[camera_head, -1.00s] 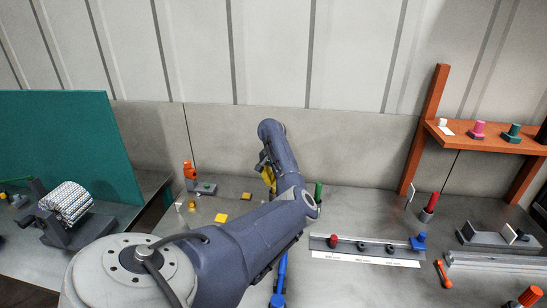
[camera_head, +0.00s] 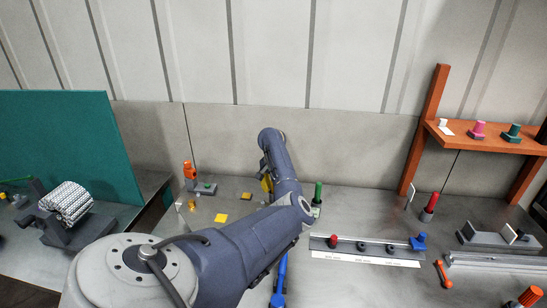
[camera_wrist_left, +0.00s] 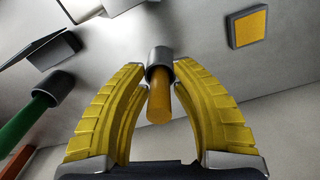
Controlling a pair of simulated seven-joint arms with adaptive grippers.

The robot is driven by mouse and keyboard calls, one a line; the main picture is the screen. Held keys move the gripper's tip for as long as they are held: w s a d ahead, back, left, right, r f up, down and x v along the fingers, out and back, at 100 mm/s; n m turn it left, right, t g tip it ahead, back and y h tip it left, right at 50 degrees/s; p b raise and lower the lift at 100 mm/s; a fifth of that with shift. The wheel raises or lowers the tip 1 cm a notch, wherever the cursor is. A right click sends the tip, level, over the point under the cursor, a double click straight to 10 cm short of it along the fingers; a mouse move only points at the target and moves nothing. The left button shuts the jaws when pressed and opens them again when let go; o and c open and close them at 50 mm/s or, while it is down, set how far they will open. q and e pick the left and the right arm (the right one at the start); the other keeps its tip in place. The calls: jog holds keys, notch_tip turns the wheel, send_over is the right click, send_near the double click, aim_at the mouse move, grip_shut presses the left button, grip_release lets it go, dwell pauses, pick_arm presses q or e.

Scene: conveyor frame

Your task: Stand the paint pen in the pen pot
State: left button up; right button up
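The paint pen (camera_wrist_left: 158,108) appears as a short yellow-orange rod with a dark grey sleeve around its far part. It is between the yellow fingers of my left gripper (camera_wrist_left: 159,68) in the left wrist view, the fingertips close against both sides of the grey part. In the head view the left gripper (camera_head: 267,183) is mostly hidden behind my arm, and the pen is not visible. A grey cup-like holder (camera_wrist_left: 55,87) with a green rod stands beside the gripper; the green rod (camera_head: 318,191) also shows in the head view. I cannot tell which holder is the pen pot.
A yellow square block (camera_wrist_left: 248,25) lies near the gripper. A red rod stands in a grey holder (camera_head: 426,216) at the right. A rail with knobs (camera_head: 375,247), a blue tool (camera_head: 280,278) and an orange shelf (camera_head: 490,141) surround the workspace.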

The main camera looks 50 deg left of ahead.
pick_arm(q)
notch_tip(320, 180, up, 12)
jog(key=shift+s+a+r, duration=0.1)
jog(key=shift+r, duration=0.05)
dwell(0.7)
dwell(0.4)
